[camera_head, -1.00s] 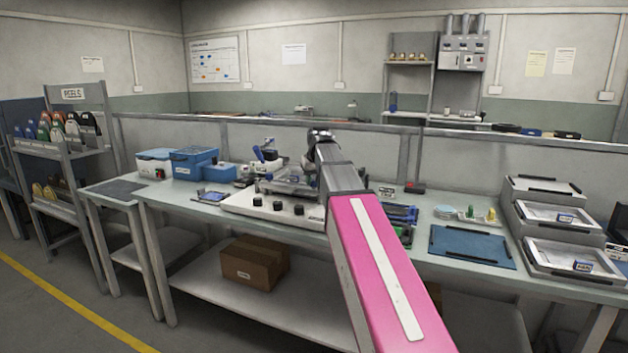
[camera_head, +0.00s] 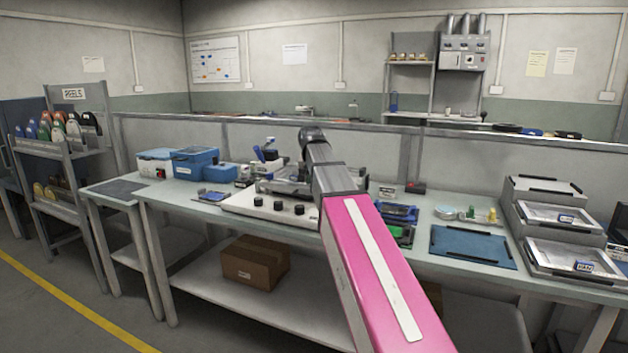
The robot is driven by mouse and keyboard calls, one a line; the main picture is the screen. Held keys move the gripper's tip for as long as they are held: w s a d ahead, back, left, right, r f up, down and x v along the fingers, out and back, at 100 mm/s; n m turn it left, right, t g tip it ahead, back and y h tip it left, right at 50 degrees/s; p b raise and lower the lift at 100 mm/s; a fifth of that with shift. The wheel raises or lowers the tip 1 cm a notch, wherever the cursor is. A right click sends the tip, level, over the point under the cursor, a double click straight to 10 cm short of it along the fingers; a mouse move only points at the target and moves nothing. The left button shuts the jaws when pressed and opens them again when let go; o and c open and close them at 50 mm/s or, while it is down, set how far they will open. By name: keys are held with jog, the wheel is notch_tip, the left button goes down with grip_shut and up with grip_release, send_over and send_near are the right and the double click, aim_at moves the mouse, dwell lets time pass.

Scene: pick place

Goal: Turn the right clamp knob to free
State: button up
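A white fixture base (camera_head: 236,203) stands on the middle of the bench. Several black knobs line its front face; the rightmost one in view (camera_head: 299,209) is just left of my arm. I cannot tell which knob is the right clamp knob, nor how any knob is turned. A grey metal fixture (camera_head: 284,186) sits on top of the base, partly covered by my arm. My pink and grey arm reaches over the right side of the base. My gripper is hidden behind the arm's end, so its fingers do not show.
Blue bins (camera_head: 194,163) stand on the left of the bench. A blue mat (camera_head: 472,247) and stacked grey trays (camera_head: 556,243) are on the right. Blue and green parts (camera_head: 398,215) lie close to the right of my arm. A cardboard box (camera_head: 256,262) is on the lower shelf.

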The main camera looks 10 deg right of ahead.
jog(key=o, duration=0.9)
jog(key=v, duration=1)
jog(key=shift+s+r, duration=0.1)
jog(key=shift+r, duration=0.3)
